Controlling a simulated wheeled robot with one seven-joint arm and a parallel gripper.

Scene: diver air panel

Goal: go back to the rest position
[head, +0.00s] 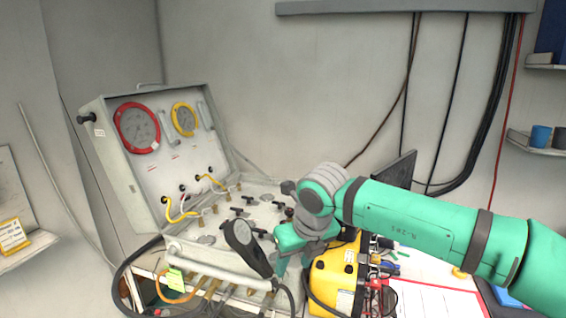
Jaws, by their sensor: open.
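My green arm reaches in from the right edge. My gripper (292,268) points down over the front right part of the open grey air panel case (120,170). Its green fingers look apart, and I see nothing held between them. The fingertips are partly hidden, so I cannot tell whether they touch the panel. The case's raised part carries a red-rimmed gauge (137,128) and a yellow-rimmed gauge (184,119). Several small black valve handles (237,212) sit on the lower panel, some hidden by my wrist.
A yellow box (335,275) stands close to the right of my gripper. A dark screen (400,170) is behind my arm. Hoses (130,265) loop at the case's front left. Cables (490,110) hang on the back wall. A shelf (545,150) with a blue cup (541,136) is at right.

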